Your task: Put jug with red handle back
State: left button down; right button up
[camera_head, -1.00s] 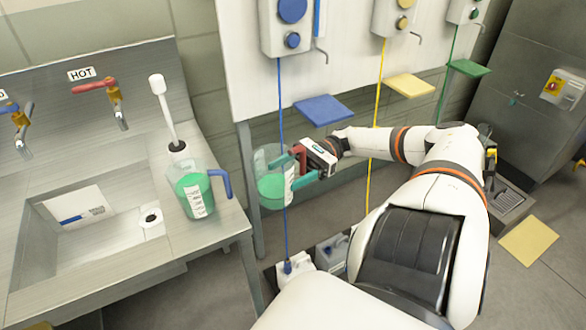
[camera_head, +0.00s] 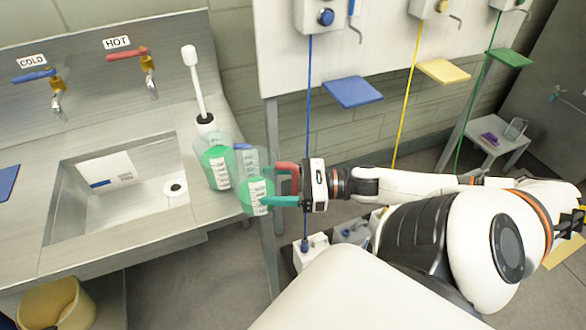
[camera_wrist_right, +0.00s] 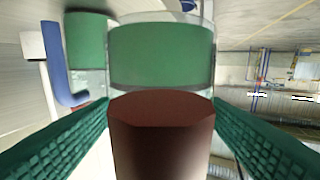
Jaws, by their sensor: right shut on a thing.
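The jug with the red handle (camera_head: 252,190) is clear and holds green liquid. My right gripper (camera_head: 279,186) is shut on its red handle (camera_head: 288,168) and holds it roughly upright at the right edge of the sink counter. In the right wrist view the red handle (camera_wrist_right: 160,135) sits between the green fingers, with the jug body (camera_wrist_right: 160,52) beyond. A second green-filled jug (camera_head: 214,165) stands on the counter just behind and left, partly hidden. Its blue handle (camera_wrist_right: 62,75) shows in the right wrist view. I cannot tell whether the jugs touch. My left gripper is out of view.
A metal sink counter (camera_head: 150,232) with a basin fills the left. A white brush (camera_head: 196,85) stands behind the jugs. A blue shelf (camera_head: 352,92) and a yellow shelf (camera_head: 443,71) hang on the wall panel. A yellow bucket (camera_head: 62,305) is below the counter.

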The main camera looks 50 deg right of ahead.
jog(key=w+a+m+t+h, duration=0.1)
jog(key=a+m+t+h, duration=0.3)
jog(key=a+m+h, duration=0.3)
jog(key=a+h, duration=0.4)
jog(key=a, duration=0.5)
jog(key=shift+m, duration=0.3)
jog(key=shift+f, duration=0.15)
